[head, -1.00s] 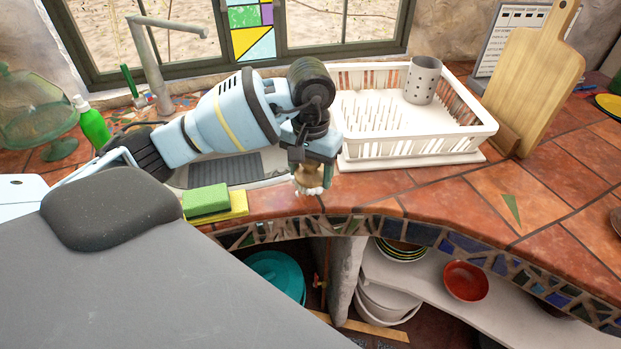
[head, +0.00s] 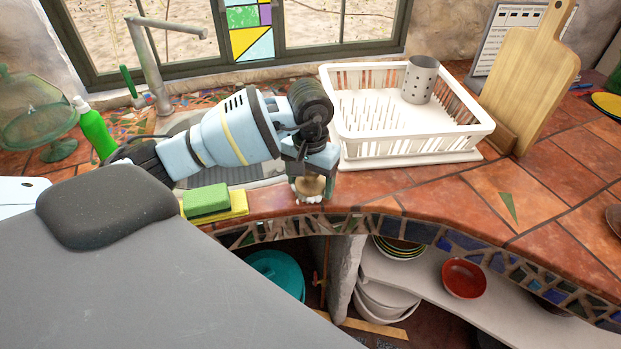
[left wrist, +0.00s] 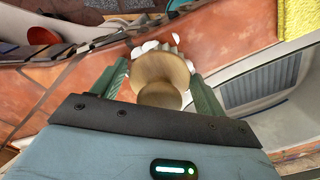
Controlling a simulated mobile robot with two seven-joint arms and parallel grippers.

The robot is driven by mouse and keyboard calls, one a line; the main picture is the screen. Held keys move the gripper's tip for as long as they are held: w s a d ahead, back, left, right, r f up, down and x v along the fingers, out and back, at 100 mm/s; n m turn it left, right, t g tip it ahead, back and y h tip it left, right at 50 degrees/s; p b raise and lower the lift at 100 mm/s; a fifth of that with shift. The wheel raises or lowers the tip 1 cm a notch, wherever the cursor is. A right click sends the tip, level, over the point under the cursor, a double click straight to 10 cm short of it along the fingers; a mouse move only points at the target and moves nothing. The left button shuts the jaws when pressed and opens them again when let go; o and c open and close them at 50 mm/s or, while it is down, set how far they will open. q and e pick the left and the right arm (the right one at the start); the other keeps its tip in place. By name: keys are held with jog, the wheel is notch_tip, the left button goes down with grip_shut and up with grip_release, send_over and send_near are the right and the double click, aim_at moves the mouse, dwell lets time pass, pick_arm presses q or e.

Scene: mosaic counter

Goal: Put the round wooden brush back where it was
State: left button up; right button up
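The round wooden brush (head: 311,186) has a pale wooden body and white bristles pointing down. It is roughly upright at the front edge of the tiled counter, just left of the dish rack. Whether its bristles touch the tiles I cannot tell. My left gripper (head: 311,190) points down over it, with one green finger on each side. In the left wrist view the brush (left wrist: 160,72) sits between the fingertips, which meet the edges of its round body. My right gripper is not in view.
A white dish rack (head: 408,151) with a metal cup (head: 420,80) stands to the right. Green and yellow sponges (head: 208,199) lie left, by the sink. A wooden board (head: 530,75) leans at the back right. Open tiles lie in front of the rack.

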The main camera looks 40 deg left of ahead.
pick_arm(q)
jog(key=shift+o, duration=0.5)
jog(key=shift+r, duration=0.1)
jog(key=shift+r, duration=0.3)
notch_tip(320, 180, up, 12)
jog(key=shift+f, duration=0.15)
